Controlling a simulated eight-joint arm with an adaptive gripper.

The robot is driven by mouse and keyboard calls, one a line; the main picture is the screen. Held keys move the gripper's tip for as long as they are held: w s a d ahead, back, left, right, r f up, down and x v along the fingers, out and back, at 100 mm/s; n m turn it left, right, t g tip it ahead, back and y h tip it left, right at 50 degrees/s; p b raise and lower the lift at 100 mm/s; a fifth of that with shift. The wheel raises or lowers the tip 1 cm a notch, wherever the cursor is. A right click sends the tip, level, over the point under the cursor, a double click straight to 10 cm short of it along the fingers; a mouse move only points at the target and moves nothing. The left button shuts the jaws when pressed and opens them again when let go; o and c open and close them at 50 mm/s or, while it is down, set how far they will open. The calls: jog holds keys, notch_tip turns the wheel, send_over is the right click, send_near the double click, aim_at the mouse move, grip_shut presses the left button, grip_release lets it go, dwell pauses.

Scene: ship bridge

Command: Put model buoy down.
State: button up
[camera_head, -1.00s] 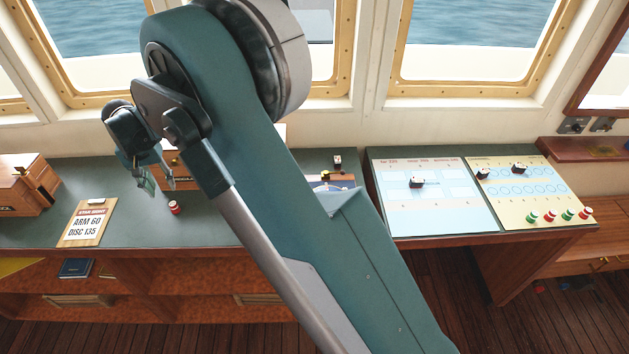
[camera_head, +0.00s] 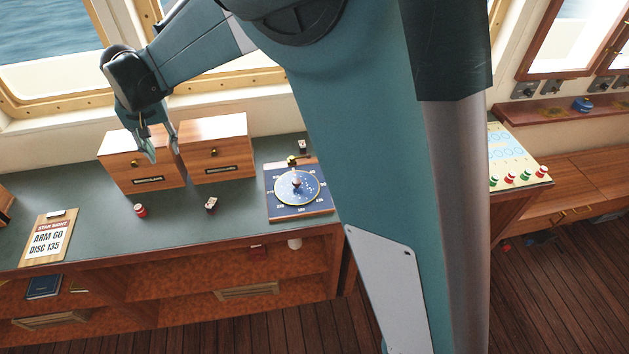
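My gripper (camera_head: 161,152) is at the upper left, pointing down in front of two wooden boxes. Its two fingers are spread, and I see nothing held between them, though they are small in view. A small red piece with a pale band (camera_head: 140,210) stands on the dark green counter (camera_head: 222,230) below the gripper, apart from it. It may be the model buoy, but I cannot be sure. Several small red and green pieces (camera_head: 511,179) stand on the pale yellow board (camera_head: 515,152) at the right, partly hidden by my arm.
The wooden boxes (camera_head: 139,182) (camera_head: 214,168) stand at the counter's back. A dark piece (camera_head: 211,205) and a blue dial board (camera_head: 300,205) lie to the right. A clipboard (camera_head: 50,238) is at the left. Counter between clipboard and dial board is mostly bare.

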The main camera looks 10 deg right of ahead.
jog(key=s+d+r+t, duration=0.1)
jog(key=s+d+r, duration=0.25)
jog(key=d, duration=0.65)
jog(key=s+d+r, duration=0.3)
jog(key=d+r, duration=0.2)
jog(key=d, duration=0.5)
jog(key=s+d+r+t, duration=0.1)
jog(key=s+d+r, duration=0.25)
jog(key=d, duration=0.65)
jog(key=s+d+f+m+t, duration=0.1)
jog(key=s+d+f, duration=0.1)
jog(key=s+d, duration=0.8)
jog(key=s+d+f+t+h, duration=0.1)
jog(key=s+d+f+t, duration=0.1)
jog(key=s+d, duration=0.9)
jog(key=shift+s+d+f+m, duration=0.25)
jog(key=shift+d+f+m, duration=0.2)
jog(key=shift+d, duration=0.3)
jog(key=shift+o, duration=0.6)
jog(key=shift+w+d, duration=0.1)
